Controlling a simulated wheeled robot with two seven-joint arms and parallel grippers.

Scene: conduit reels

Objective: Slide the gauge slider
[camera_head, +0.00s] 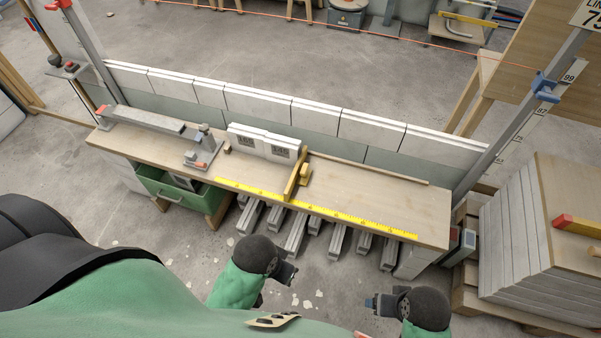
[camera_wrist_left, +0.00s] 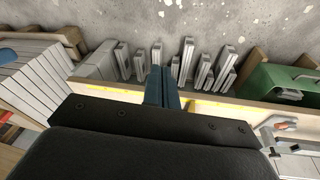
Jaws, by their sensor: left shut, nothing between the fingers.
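The gauge slider (camera_head: 292,180) is a thin upright wooden plate with a tan block (camera_head: 305,174) at its right side. It stands across the yellow ruler (camera_head: 350,218) along the bench's near edge, right of two pale blocks. My left gripper (camera_head: 290,274) is in front of the bench, apart from the slider. In the left wrist view its dark fingers (camera_wrist_left: 162,88) are shut with nothing between them. The ruler also shows there (camera_wrist_left: 110,87), but I cannot make out the slider. My right gripper (camera_head: 370,303) is farther right, away from the bench; its finger gap is too small to tell.
The wooden bench (camera_head: 400,200) has free room right of the slider. Pale blocks (camera_head: 265,143) and a grey clamp fixture (camera_head: 203,150) stand left. Grey conduit pieces (camera_head: 297,232) stick out below the front edge. A green drawer (camera_head: 180,195) is at left, stacked boards (camera_head: 515,235) at right.

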